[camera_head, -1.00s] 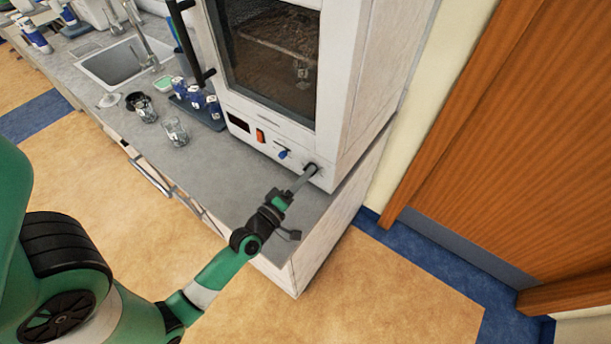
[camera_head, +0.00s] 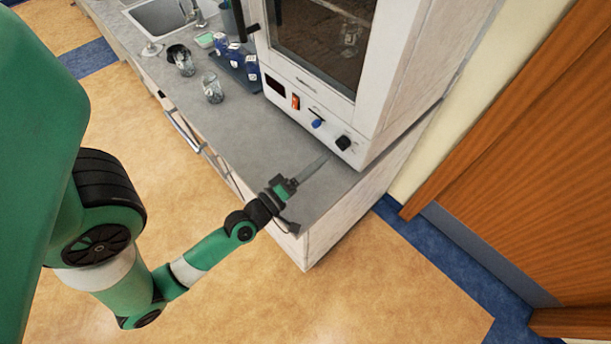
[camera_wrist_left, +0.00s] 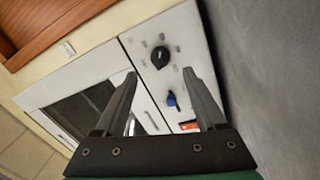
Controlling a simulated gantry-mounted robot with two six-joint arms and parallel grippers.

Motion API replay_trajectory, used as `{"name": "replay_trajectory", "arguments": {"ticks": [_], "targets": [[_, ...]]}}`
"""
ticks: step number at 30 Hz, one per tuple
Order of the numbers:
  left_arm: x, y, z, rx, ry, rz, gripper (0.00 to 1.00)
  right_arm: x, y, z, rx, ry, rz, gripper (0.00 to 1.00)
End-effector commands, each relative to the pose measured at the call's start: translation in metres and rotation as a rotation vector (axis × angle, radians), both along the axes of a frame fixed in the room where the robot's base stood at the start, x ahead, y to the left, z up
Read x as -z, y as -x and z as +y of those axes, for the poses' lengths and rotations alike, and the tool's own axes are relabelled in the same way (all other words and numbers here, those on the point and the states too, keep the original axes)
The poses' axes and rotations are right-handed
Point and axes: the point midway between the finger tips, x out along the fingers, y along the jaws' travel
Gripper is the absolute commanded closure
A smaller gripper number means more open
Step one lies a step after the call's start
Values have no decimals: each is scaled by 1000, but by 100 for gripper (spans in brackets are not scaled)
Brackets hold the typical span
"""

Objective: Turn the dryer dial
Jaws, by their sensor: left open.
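The dryer (camera_head: 320,50) is a white cabinet with a dark glass door, standing on the grey counter. Its black dial (camera_head: 343,143) is at the right end of the front panel and has marks around it. The dial (camera_wrist_left: 160,56) also shows in the left wrist view, beyond and between the fingers. My left gripper (camera_head: 322,160) is open and empty, in front of the dryer and apart from the dial. In the left wrist view its two fingers (camera_wrist_left: 158,75) are spread. My right gripper is out of view.
A blue knob (camera_head: 318,123) and an orange switch (camera_head: 295,101) sit left of the dial. Glass beakers (camera_head: 212,88) and blue-labelled bottles (camera_head: 234,55) stand left of the dryer. The counter (camera_head: 265,150) before the panel is clear. A wooden door (camera_head: 530,140) is at right.

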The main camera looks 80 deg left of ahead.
Motion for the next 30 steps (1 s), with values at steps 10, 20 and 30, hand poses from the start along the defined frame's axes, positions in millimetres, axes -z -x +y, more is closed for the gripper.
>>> {"name": "replay_trajectory", "arguments": {"ticks": [10, 20, 30], "targets": [[4, 37, -22, 0, 0, -1, 27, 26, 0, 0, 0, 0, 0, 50], [2, 37, -22, 0, 0, -1, 27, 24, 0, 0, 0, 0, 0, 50], [-15, 17, -28, 50, -27, -50, 27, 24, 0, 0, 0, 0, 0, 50]]}}
